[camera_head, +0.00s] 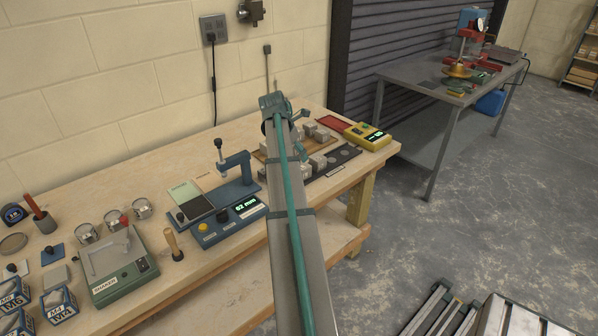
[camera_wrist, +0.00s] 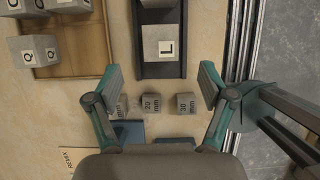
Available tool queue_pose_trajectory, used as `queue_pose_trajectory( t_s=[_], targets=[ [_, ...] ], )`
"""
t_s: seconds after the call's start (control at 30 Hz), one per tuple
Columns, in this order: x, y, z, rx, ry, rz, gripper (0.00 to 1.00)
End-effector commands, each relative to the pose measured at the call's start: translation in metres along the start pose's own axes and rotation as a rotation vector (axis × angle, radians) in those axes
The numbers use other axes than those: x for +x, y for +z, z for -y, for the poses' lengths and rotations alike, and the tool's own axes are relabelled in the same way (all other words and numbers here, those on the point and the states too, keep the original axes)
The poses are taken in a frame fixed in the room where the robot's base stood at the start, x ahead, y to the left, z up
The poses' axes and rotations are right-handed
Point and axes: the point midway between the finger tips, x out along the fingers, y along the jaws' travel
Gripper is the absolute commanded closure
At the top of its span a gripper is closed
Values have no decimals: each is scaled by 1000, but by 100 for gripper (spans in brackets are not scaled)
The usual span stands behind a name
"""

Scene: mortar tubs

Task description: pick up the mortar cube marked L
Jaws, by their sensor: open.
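The mortar cube marked L (camera_wrist: 164,51) is a light grey block with a white label, sitting on a dark strip (camera_wrist: 165,71) in the upper middle of the wrist view. My gripper (camera_wrist: 161,82) is open and empty, with its fingers spread wide. The cube lies beyond the fingertips in the picture, roughly centred between them, and nothing touches it. In the head view my arm hides part of the group of grey cubes, and I cannot pick out the L cube there.
A wooden tray (camera_wrist: 75,71) at upper left holds several lettered cubes, including one marked Q (camera_wrist: 35,50). Small cubes marked 20 mm (camera_wrist: 152,104) and 30 mm (camera_wrist: 185,103) lie between the fingers; another is partly hidden. A yellow meter (camera_head: 367,136) stands right on the bench.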

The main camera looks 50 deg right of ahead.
Motion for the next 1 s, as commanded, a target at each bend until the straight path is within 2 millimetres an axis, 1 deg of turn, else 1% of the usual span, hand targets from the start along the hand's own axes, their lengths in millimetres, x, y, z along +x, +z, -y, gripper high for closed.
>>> queue_pose_trajectory(
  t_s=[0.03, 0.17, 0.47, 0.73, 0.83, 1.0],
  targets=[
    [8, 0, 1, 0, -2, -2, 19],
    [26, 0, 0, 1, -1, -1, 19],
    [44, 1, 1, 2, -1, -1, 19],
    [78, 1, 1, 2, 0, 0, 19],
    [84, 1, 1, 2, 0, 0, 19],
    [85, 1, 1, 3, 1, 0, 19]
  ],
)
